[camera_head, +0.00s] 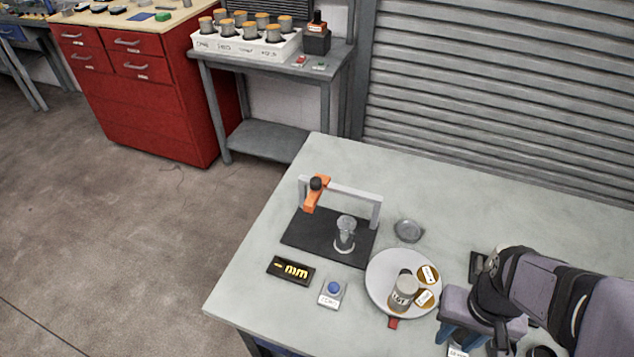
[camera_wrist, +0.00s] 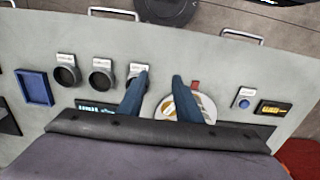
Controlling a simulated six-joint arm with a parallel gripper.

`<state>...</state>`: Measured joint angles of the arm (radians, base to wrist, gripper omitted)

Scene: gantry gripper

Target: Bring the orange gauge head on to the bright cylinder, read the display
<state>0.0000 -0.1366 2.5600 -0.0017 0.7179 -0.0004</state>
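The orange gauge head (camera_head: 315,197), with a black knob on top, sits near the left end of a grey crossbar (camera_head: 352,191) over a black base plate (camera_head: 312,236). The bright cylinder (camera_head: 345,233) stands upright on the plate, right of and nearer than the head; the two are apart. The black display (camera_head: 291,270) lies in front of the plate with yellow marks ending in "mm"; I cannot make out a number. The display also shows in the wrist view (camera_wrist: 274,107). My gripper (camera_wrist: 160,76) is open and empty, at the lower right in the head view (camera_head: 462,338), well right of the gauge.
A round grey plate (camera_head: 376,294) holds a labelled can (camera_head: 403,293) and two tagged discs, between my gripper and the gauge. A blue button box (camera_head: 332,292) stands beside the display. A small dish (camera_head: 408,230) lies behind. Dark cups (camera_wrist: 66,72) and a blue tray (camera_wrist: 36,88) show in the wrist view.

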